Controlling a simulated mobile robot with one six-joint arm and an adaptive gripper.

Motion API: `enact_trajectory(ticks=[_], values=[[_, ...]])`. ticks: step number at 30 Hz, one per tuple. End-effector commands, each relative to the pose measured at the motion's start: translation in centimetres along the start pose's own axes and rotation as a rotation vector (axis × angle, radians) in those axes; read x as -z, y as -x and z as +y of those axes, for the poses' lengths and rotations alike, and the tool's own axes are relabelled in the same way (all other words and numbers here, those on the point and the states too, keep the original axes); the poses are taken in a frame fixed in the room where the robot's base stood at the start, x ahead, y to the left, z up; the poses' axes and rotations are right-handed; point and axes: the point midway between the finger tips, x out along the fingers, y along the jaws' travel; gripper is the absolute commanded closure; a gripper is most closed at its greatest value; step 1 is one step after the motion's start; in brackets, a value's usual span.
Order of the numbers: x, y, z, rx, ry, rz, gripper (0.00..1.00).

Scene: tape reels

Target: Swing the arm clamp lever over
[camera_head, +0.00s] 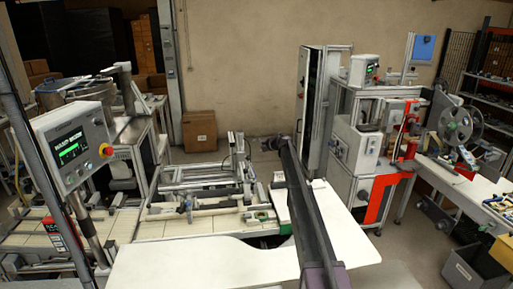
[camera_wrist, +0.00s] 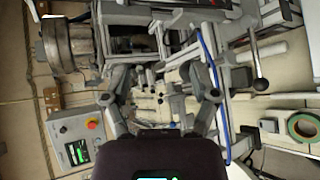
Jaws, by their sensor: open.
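A grey lever with a dark ball knob (camera_wrist: 261,84) shows at the right in the wrist view; I cannot tell for sure that it is the arm clamp lever. My gripper (camera_wrist: 160,85) is open, its two fingers spread in the middle of the wrist view. The knob is to the right of the right finger and apart from it. Nothing is visibly held between the fingers; grey machine parts lie beyond them. In the head view my dark arm reaches away over the white table, and my fingers cannot be made out there.
A control panel (camera_head: 74,147) with a red button stands at left, and a conveyor frame (camera_head: 200,185) is in the middle. A reel (camera_head: 455,125) stands at right by the red-marked machine (camera_head: 372,200). A green-rimmed ring (camera_wrist: 303,125) lies at right. The white table (camera_head: 190,265) is mostly clear.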

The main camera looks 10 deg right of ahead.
Motion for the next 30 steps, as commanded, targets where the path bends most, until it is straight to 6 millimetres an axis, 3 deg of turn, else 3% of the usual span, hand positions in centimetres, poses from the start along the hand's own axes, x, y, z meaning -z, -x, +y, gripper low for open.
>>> enact_trajectory(ticks=[30], values=[[-2.6, 3.9, 2.4, 0.0, 0.0, -0.001, 0.24]])
